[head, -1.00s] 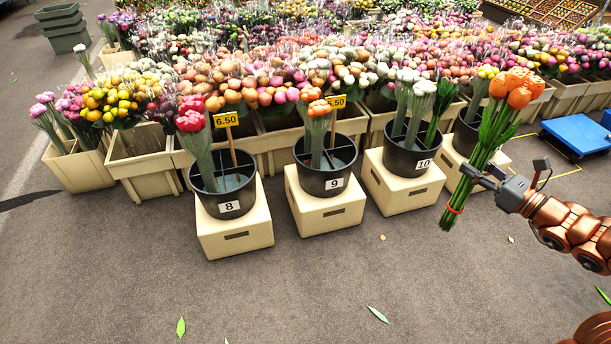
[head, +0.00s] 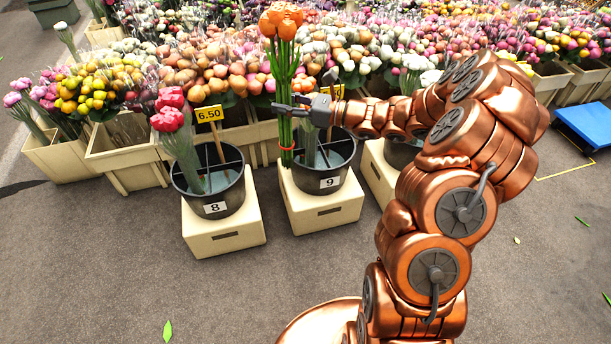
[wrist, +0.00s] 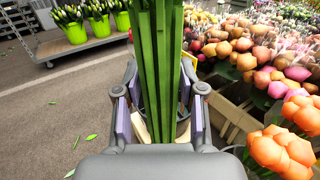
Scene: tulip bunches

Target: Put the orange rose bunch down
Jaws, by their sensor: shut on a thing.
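The orange rose bunch (head: 283,62) stands upright in my gripper (head: 290,107), orange heads at the top and a red band low on its green stems. My gripper is shut on the stems; in the wrist view the stems (wrist: 160,60) run between both fingers. The stem ends overlap the left rim of the black bucket 9 (head: 336,186) in the head view; I cannot tell whether they are over it or beside it. Other orange blooms (wrist: 283,150) show at the lower right of the wrist view.
Black bucket 8 (head: 227,205) with a red bunch (head: 171,118) stands at left on a cream crate (head: 224,236). Bucket 9 sits on another crate (head: 320,215). Bucket 10 is mostly hidden by my arm. Packed flower crates line the back. The pavement in front is open.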

